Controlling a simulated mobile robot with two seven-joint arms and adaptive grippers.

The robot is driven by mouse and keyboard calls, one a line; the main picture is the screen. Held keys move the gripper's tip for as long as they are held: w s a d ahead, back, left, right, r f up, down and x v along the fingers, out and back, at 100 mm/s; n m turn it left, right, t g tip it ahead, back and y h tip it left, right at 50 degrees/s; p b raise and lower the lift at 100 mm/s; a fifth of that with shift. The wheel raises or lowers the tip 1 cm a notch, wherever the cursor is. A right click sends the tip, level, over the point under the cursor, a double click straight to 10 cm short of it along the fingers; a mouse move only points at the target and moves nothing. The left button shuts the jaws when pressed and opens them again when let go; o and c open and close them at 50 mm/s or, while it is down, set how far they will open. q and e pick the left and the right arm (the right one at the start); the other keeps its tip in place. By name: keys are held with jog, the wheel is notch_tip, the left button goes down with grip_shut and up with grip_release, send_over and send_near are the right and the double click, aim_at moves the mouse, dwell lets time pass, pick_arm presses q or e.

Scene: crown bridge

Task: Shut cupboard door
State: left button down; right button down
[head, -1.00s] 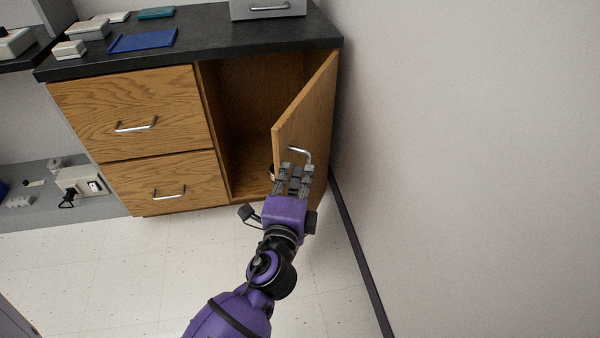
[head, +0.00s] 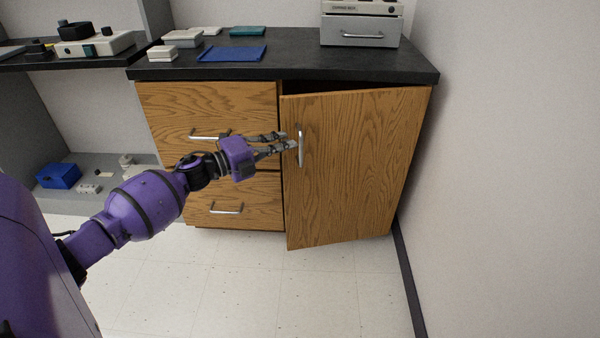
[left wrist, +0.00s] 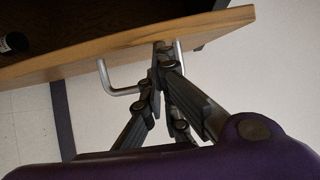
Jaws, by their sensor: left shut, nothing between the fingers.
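The oak cupboard door (head: 355,165) stands slightly ajar in the head view, hinged on the right, with a dark gap along its top. Its upright silver handle (head: 300,147) is near its free left edge. My left gripper (head: 291,141) is shut and empty, its fingertips at the door's left edge beside the handle. In the left wrist view the fingertips (left wrist: 166,58) are at the door (left wrist: 85,55), by the handle (left wrist: 112,82); I cannot tell whether they touch the handle. The cupboard's inside is mostly hidden. My right gripper is not in view.
Two drawers (head: 240,105) with silver handles are left of the door. The black countertop (head: 300,62) holds a grey drawer unit (head: 360,30), a blue tray (head: 232,53) and small boxes. A wall (head: 500,170) stands close on the right. The floor in front is clear.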

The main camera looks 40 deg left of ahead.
pick_arm(q)
jog(key=shift+w+a+b, duration=0.65)
jog(key=shift+w+a, duration=0.3)
jog(key=shift+a, duration=0.2)
jog(key=shift+w+a+b, duration=0.6)
jog(key=shift+w+a, duration=0.35)
jog(key=shift+a, duration=0.2)
jog(key=shift+s+d, duration=0.1)
jog(key=shift+d, duration=0.05)
